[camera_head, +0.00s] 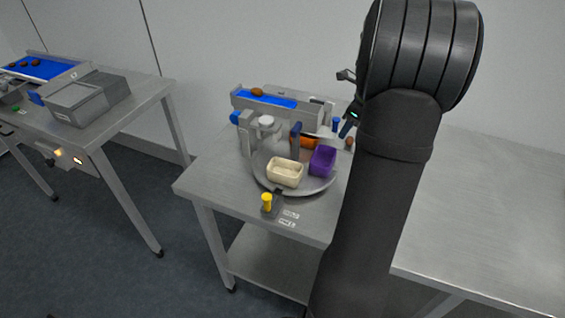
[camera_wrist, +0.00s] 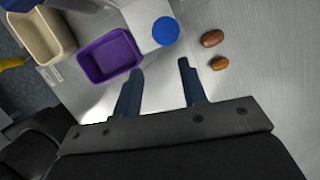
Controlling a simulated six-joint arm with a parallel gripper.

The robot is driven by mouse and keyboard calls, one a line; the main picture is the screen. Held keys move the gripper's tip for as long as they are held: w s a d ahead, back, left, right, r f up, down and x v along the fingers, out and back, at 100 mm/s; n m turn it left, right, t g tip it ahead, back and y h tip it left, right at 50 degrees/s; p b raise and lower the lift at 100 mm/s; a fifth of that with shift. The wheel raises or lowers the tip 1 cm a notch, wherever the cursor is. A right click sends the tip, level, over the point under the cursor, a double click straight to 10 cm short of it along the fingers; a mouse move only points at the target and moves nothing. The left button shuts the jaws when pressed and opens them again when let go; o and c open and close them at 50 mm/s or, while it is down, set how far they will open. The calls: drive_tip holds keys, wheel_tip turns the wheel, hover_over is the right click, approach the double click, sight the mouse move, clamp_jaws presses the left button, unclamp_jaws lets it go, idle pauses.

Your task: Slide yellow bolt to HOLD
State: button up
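The yellow bolt (camera_head: 267,202) is a small upright knob on a dark mount at the near left edge of the middle table. Two small label plates (camera_head: 289,218) lie on the table to its right; their text is too small to read. A yellow piece (camera_wrist: 10,62), likely the bolt, is cut off at the left edge of the wrist view. My gripper (camera_wrist: 160,68) is open, with nothing between its two dark blue fingers. In the head view it is partly hidden behind my arm, back and right of the bolt and well apart from it.
Two brown dates (camera_wrist: 212,38) (camera_wrist: 220,63) lie right of my fingers.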

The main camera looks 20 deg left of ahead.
drive_tip(key=s+a+r+n+g+h, duration=0.1)
drive_tip(key=s+a+r+n, duration=0.2)
drive_tip(key=s+a+n, duration=0.3)
drive_tip(key=s+a+r+n+h, duration=0.1)
drive_tip(key=s+a+r+n, duration=0.25)
drive_tip(key=s+n, duration=0.35)
wheel_tip(320, 180, up, 3)
drive_tip(key=n+h, duration=0.1)
drive_tip(key=n, duration=0.9)
hover_over(267, 196)
wheel_tip(267, 196, down, 18)
drive_tip(key=shift+r, duration=0.25)
clamp_jaws()
